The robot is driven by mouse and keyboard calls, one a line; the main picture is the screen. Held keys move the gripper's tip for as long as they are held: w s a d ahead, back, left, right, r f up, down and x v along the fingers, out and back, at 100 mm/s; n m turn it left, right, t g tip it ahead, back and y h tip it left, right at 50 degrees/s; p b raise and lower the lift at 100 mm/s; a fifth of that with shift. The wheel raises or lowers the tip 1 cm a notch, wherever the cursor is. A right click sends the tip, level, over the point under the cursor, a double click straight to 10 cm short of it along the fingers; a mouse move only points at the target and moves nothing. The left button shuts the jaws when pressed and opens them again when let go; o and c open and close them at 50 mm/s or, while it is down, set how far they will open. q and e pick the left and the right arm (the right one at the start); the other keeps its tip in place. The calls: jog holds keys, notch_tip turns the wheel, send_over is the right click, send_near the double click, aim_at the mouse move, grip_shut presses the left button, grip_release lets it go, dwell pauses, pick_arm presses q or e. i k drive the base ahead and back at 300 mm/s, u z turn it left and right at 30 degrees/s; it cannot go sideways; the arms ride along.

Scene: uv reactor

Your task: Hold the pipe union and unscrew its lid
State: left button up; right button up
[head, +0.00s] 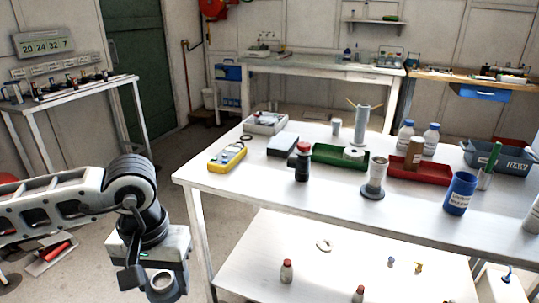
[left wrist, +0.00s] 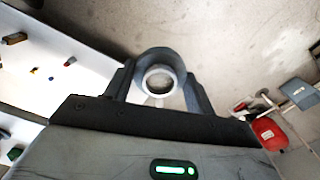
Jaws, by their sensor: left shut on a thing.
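My left gripper (head: 158,280) hangs at the lower left in the head view, in front of and left of the white table. It is shut on a short grey round piece with an open, pale ring at its top, which appears to be the pipe union (head: 162,291). In the left wrist view the pipe union (left wrist: 159,54) sits between the two dark fingers, its round opening facing the camera. I cannot tell whether a lid is on it. My right gripper is in neither view.
The white table (head: 215,178) holds a yellow meter (head: 227,157), a dark red-capped bottle (head: 302,165), a green tray (head: 328,154), a red tray (head: 433,172), a grey flanged pipe (head: 375,178) and a blue container (head: 460,193). A lower shelf (head: 300,275) holds small bottles and a white ring (head: 323,245).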

aim_at(373, 190)
jog(key=u, duration=0.25)
jog(key=i, duration=0.9)
jog(key=z, duration=1.75)
